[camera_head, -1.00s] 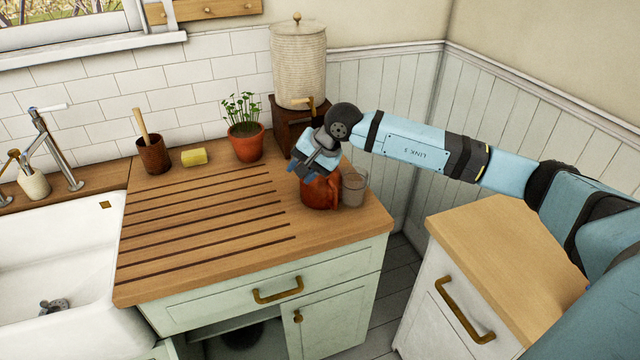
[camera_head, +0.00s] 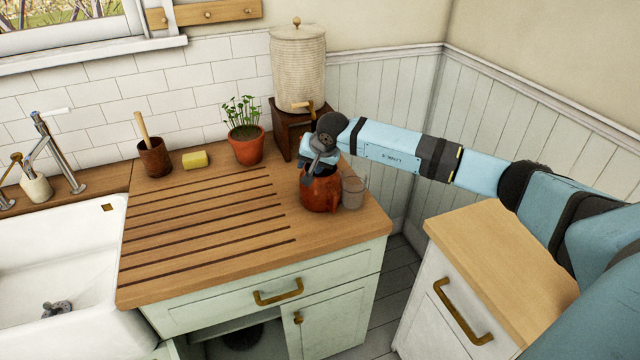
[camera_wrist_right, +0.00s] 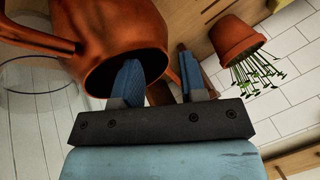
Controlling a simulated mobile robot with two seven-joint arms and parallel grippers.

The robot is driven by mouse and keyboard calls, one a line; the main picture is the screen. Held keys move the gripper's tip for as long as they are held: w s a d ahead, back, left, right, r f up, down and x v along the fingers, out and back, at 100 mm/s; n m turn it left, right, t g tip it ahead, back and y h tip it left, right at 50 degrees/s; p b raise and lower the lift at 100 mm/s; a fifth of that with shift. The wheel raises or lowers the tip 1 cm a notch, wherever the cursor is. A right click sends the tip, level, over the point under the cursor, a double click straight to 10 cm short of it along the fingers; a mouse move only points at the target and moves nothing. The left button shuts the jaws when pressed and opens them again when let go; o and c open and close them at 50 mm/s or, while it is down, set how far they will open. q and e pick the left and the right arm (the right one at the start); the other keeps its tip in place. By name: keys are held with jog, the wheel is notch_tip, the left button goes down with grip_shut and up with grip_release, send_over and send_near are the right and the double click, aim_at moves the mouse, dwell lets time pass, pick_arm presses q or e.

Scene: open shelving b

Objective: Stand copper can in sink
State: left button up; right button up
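The copper can (camera_head: 318,193) stands on the wooden worktop near its right end. In the right wrist view the can (camera_wrist_right: 112,30) fills the upper left, with its dark round mouth facing my gripper. My right gripper (camera_head: 313,172) is at the top of the can. In the wrist view its two blue fingers (camera_wrist_right: 160,78) are apart, one over or inside the mouth and the other outside the rim. The rim lies between them, with a visible gap. The white sink (camera_head: 70,235) is at the far left, with a drain fitting inside. My left gripper is not in view.
A clear glass (camera_head: 353,191) stands close against the can's right side. A potted plant (camera_head: 247,147), a yellow sponge (camera_head: 195,159) and a brush pot (camera_head: 154,158) stand along the back. A crock (camera_head: 299,68) on a wooden stand is behind the can. The grooved drainboard is clear.

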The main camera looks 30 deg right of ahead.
aim_at(305, 167)
jog(key=x, duration=0.3)
jog(key=shift+w+a+f, duration=0.15)
jog(key=shift+w+f, duration=0.1)
jog(key=shift+w, duration=0.05)
grip_shut()
jog(key=shift+a+r, duration=0.1)
jog(key=shift+r, duration=0.05)
